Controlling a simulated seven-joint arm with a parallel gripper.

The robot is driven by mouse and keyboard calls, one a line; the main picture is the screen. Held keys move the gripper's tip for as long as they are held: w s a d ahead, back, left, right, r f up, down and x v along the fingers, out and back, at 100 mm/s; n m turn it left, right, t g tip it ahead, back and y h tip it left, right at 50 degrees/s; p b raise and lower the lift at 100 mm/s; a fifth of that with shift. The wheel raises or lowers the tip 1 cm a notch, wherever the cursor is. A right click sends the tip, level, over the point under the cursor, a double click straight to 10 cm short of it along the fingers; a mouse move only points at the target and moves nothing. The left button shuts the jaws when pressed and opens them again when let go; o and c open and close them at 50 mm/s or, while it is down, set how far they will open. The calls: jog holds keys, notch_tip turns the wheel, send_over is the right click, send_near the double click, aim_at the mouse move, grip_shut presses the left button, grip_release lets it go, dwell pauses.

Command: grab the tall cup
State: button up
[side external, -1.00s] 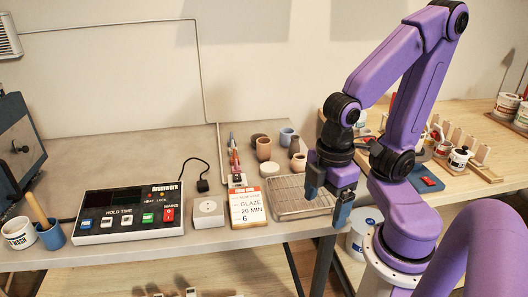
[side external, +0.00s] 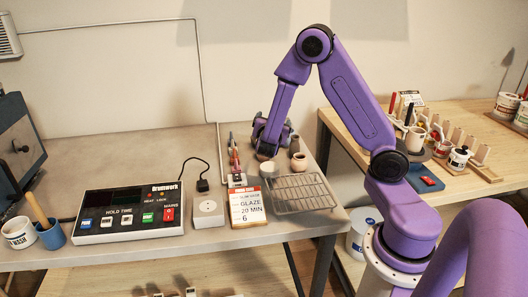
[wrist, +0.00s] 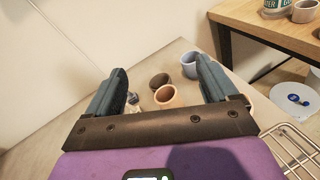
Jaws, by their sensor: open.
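My gripper (side external: 268,142) is open over the cluster of pottery at the back right of the grey table. In the wrist view its two fingers (wrist: 160,88) stand apart, with a terracotta cup (wrist: 165,98) and a dark brown cup (wrist: 158,80) showing between them. A blue-grey cup (wrist: 189,66) stands farther back, near the right finger. The terracotta cup looked the tallest in the earlier side view; my gripper now largely hides it there. Nothing is held. I cannot tell the fingers' height above the cups.
A small brown jar (side external: 294,144) and a round tan pot (side external: 299,162) stand just right of my gripper. A control box (side external: 128,212) is at left.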

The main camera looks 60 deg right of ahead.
jog(key=shift+w+d+f+n+t+y, duration=0.25)
jog(key=shift+w+d+f+n+t, duration=0.7)
jog(key=shift+f, duration=1.1)
jog(key=shift+w+d+f+n+t+y, duration=0.3)
jog(key=shift+w+d+f+n+t, duration=0.5)
jog(key=shift+f, duration=1.3)
jog(key=shift+w+d+f+n+t+y, duration=0.25)
jog(key=shift+w+d+f+n+t, duration=0.5)
jog(key=shift+w+f+n, duration=0.9)
jog(key=shift+s+f+m, duration=0.3)
jog(key=shift+s+f, duration=0.05)
jog(key=shift+f, duration=0.25)
jog(key=shift+x, duration=2.3)
jog(key=c, duration=1.1)
